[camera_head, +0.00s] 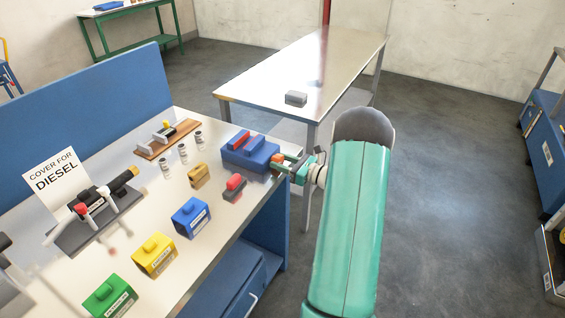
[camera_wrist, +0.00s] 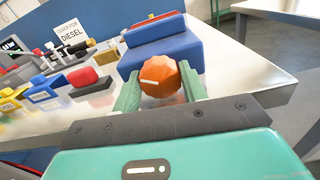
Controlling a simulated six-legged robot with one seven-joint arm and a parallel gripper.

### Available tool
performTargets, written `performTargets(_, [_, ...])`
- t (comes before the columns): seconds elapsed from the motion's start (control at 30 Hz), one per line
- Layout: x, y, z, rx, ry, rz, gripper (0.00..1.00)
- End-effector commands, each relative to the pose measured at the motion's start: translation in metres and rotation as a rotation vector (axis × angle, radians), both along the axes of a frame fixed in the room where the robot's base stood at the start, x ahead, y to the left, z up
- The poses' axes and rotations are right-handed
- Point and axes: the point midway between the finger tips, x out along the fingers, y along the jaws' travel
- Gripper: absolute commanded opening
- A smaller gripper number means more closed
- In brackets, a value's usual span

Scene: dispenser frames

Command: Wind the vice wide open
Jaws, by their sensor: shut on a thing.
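The vice (camera_head: 249,151) is a blue block with a red-topped part, at the right end of the workbench. In the wrist view the vice (camera_wrist: 160,48) stands straight ahead, its blue body filling the upper middle. An orange faceted knob (camera_wrist: 159,77) with a pale line mark sits on its near face. My gripper (camera_wrist: 160,92) has one green finger on each side of the knob and is shut on it. In the head view my gripper (camera_head: 286,165) reaches the vice's right end, partly covering the knob (camera_head: 277,161). The jaw gap is not clearly visible.
The bench (camera_head: 217,208) also holds a red-topped grey block (camera_head: 234,188), blue (camera_head: 190,217), yellow (camera_head: 154,255) and green (camera_head: 110,297) boxes, and a sign (camera_head: 56,178). A steel table (camera_head: 330,62) stands behind.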

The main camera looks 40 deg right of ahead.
Motion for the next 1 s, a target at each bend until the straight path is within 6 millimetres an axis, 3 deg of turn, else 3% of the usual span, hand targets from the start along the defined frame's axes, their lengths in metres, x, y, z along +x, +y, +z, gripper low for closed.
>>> performTargets(0.5, [-0.0006,0.0004,-0.0002,-0.339,-0.121,0.000,0.20])
performTargets(0.87, [-0.0007,0.0005,-0.0003,-0.370,-0.131,0.000,0.20])
performTargets(0.9, [-0.0007,0.0005,-0.0003,-0.370,-0.131,0.000,0.46])
performTargets(1.0, [-0.0007,0.0005,-0.0003,-0.368,-0.131,0.000,0.64])
